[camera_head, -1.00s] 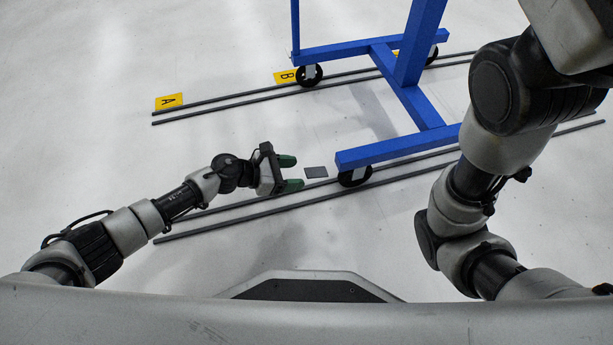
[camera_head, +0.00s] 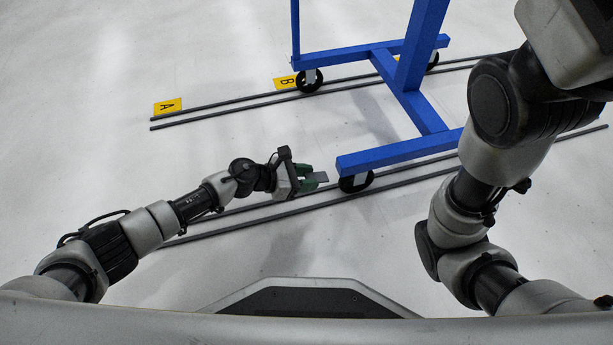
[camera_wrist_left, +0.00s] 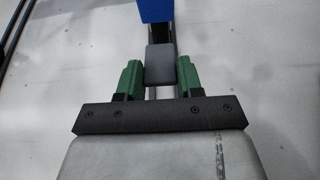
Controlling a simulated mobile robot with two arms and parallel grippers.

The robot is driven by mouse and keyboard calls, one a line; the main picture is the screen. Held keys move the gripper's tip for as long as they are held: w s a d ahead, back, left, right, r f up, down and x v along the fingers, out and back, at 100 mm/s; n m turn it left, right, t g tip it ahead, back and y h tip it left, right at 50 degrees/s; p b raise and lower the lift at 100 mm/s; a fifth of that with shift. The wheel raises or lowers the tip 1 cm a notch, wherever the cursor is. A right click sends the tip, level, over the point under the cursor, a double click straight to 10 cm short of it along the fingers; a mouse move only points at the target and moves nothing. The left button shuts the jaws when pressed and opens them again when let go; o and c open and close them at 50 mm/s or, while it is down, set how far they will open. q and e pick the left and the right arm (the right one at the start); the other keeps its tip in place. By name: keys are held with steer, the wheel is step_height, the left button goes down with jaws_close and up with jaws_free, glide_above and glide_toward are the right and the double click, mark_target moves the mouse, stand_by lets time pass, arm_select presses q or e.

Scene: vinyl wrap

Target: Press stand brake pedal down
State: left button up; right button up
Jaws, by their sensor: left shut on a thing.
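The blue stand (camera_head: 400,150) rests on dark casters on the floor. Its brake pedal (camera_head: 321,177) is a small flat dark grey plate just left of the near caster (camera_head: 356,183). My left gripper (camera_head: 313,180) is at the pedal, with its green fingers on either side of it. In the left wrist view the pedal (camera_wrist_left: 160,65) sits between the fingers, which are shut on it, with the blue beam end (camera_wrist_left: 155,10) beyond. Whether the pedal is tilted is hard to tell. My right arm reaches up at the right, its gripper out of view.
Two pairs of dark floor rails run across under the stand, the far pair (camera_head: 225,107) and the near pair (camera_head: 270,211). Yellow floor labels A (camera_head: 168,106) and B (camera_head: 286,83) lie by the far rails. The floor to the left is clear.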

arm_select(q)
steer(key=shift+s+f+h+b, duration=0.1)
steer(key=shift+f+h+b, duration=0.2)
steer(key=shift+f+b, duration=0.45)
steer(key=shift+f+t+h+b, duration=0.2)
steer(key=shift+f+t+h, duration=0.1)
steer(key=shift+h, duration=0.55)
steer(key=shift+f+t+h+b, duration=0.25)
steer(key=shift+f+t+h, duration=0.05)
steer(key=shift+h, duration=0.5)
steer(key=shift+f+t+h+b, duration=0.2)
steer(key=shift+f+t+h, duration=0.1)
steer(key=shift+h, duration=0.55)
steer(key=o, duration=0.9)
steer(key=shift+o, duration=0.2)
steer(key=shift+a, duration=0.1)
steer(key=p+v, duration=0.2)
steer(key=v, duration=0.8)
steer(key=shift+s+a+f, duration=0.1)
steer(key=shift+a+f, duration=0.1)
steer(key=shift+a, duration=0.15)
